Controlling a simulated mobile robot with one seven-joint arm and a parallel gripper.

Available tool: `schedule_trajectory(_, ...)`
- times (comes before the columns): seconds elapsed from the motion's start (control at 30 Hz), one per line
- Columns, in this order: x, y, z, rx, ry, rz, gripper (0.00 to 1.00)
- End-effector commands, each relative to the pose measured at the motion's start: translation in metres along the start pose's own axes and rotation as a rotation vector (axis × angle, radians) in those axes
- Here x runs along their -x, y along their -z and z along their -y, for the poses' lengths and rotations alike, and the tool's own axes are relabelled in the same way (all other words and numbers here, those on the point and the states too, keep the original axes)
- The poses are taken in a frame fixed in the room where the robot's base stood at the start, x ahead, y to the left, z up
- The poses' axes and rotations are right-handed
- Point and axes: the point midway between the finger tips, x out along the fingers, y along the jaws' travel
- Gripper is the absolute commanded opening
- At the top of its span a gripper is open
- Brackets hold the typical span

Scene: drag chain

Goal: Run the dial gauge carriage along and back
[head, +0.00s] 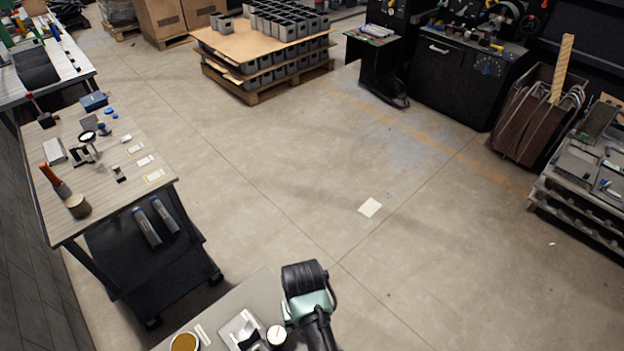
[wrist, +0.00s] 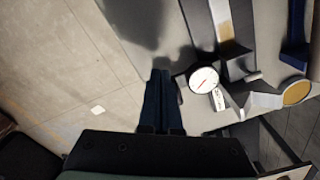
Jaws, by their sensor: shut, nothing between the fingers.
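The dial gauge (wrist: 204,80) has a round white face with a red needle and a dark rim. In the wrist view it is just right of my gripper (wrist: 162,75), whose dark fingers are together and empty. I cannot tell whether a finger touches it. The gauge (head: 277,335) also shows at the bottom of the head view, on a grey bench (head: 252,292). Metal parts (wrist: 238,95) lie beside the gauge; which of them is the carriage is unclear. In the head view my arm hides the fingers.
An amber round dish (wrist: 297,93) and a dark blue bar (wrist: 297,35) lie farther right on the bench. A second workbench (head: 110,165) with tools stands at the left of the head view. The floor (head: 300,190) beyond is mostly open.

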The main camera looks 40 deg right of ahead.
Motion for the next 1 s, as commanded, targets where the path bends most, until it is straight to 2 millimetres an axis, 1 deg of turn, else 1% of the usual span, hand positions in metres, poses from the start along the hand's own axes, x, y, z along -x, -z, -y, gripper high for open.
schedule_trajectory(1.0,0.077,0.0,0.0,0.0,-0.001,0.002,0.0)
